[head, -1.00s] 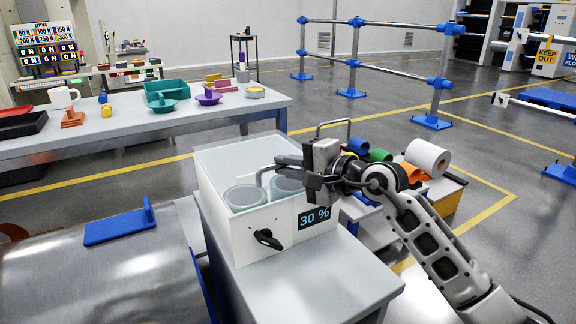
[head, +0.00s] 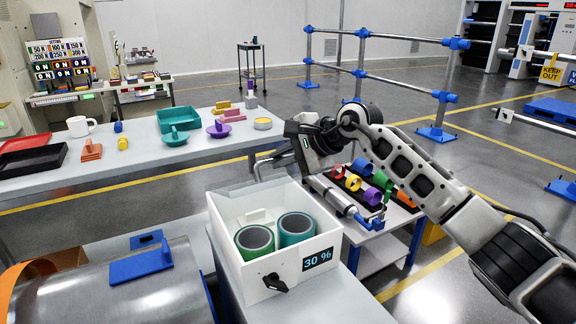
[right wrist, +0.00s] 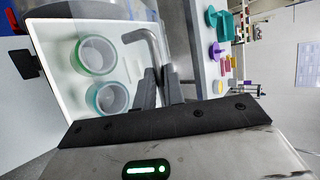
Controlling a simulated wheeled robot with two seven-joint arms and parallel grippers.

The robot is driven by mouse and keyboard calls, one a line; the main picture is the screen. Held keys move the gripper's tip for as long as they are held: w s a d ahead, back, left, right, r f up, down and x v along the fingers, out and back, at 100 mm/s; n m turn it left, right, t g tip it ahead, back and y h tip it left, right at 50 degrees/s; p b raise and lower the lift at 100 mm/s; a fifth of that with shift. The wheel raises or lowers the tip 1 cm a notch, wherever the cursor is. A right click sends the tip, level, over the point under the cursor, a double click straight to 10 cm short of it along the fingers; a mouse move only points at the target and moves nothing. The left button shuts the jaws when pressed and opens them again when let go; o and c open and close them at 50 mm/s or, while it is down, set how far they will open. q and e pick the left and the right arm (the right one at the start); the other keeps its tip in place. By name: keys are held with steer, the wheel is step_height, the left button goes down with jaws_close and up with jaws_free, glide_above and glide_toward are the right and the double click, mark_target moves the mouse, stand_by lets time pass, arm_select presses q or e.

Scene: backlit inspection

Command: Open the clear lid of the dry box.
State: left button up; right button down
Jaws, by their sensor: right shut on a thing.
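The white dry box (head: 310,243) stands on a grey stand, with a "30 %" display and a black knob (head: 274,283) on its front. Its clear lid (head: 236,188) is raised and tilted up at the back of the box; its edges are faint. Two teal-green spools (head: 255,240) lie uncovered inside. My right gripper (head: 290,152) is behind the box, shut on the grey bent lid handle (head: 262,160). In the right wrist view the fingers (right wrist: 158,88) close around the handle (right wrist: 150,42). My left gripper is not in view.
A long table (head: 40,188) with trays, a mug and small parts stands behind left. A low table with coloured rolls (head: 360,172) and a silver cylinder stands to the right, partly behind my arm. A metal drum with blue brackets (head: 140,265) is at left.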

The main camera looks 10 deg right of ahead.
steer(key=shift+w+a+r+p, duration=0.15)
steer(key=shift+w+a+r, duration=0.1)
steer(key=shift+w+r, duration=0.5)
steer(key=shift+w+a+r+p, duration=0.15)
steer(key=shift+w+a+r, duration=0.1)
steer(key=shift+w+r, duration=0.45)
steer(key=shift+s+r, duration=0.15)
steer(key=c, duration=1.5)
jaws_free()
steer(key=b+v, duration=0.2)
steer(key=v, duration=1.4)
